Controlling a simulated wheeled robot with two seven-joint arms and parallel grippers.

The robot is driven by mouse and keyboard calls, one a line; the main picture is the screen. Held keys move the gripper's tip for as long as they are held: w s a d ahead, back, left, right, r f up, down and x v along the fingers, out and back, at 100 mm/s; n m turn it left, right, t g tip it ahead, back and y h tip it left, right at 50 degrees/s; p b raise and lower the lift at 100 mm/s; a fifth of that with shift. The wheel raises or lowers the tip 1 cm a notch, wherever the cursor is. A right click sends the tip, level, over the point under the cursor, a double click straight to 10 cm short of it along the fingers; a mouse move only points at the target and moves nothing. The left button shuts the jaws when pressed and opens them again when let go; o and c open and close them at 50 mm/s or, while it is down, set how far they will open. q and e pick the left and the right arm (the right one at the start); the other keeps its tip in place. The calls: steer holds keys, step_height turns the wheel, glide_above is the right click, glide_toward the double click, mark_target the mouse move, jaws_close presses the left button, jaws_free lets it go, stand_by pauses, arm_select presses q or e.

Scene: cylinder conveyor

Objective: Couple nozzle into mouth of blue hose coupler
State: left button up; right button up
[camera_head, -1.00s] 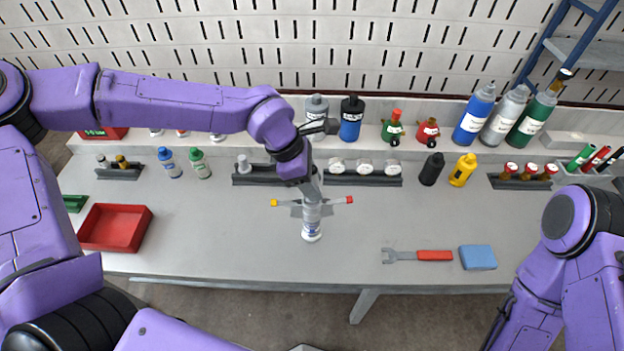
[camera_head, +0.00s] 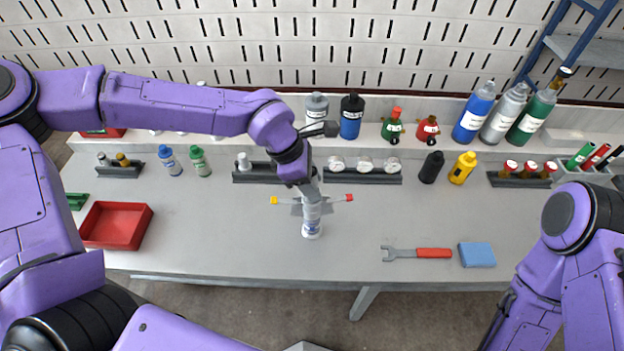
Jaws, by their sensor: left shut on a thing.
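My left gripper (camera_head: 312,212) is shut on a white cylinder with a blue-marked label (camera_head: 312,229), over the middle of the table near its front. The cylinder is roughly upright; I cannot tell whether its base touches the table. The gripper hides its upper part. A small yellow end and a small red end stick out on either side of the gripper. I cannot make out a blue hose coupler or its mouth, nor tell whether the held cylinder is the nozzle. My right arm is at the right edge, its gripper out of view.
A red tray (camera_head: 117,226) lies on the left. A wrench with a red handle (camera_head: 433,253) and a blue block (camera_head: 477,255) lie front right. Dark racks, one with white round items (camera_head: 365,163), and several bottles line the back. The table around the held cylinder is clear.

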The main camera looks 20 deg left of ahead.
arm_select(q)
steer(key=shift+f+b, duration=0.3)
steer(key=shift+f, duration=0.7)
steer(key=o, duration=1.2)
steer(key=shift+r, duration=0.1)
steer(key=b+v, duration=0.1)
steer(key=v, duration=0.9)
steer(key=shift+a+r, duration=0.1)
steer(key=shift+r, duration=0.05)
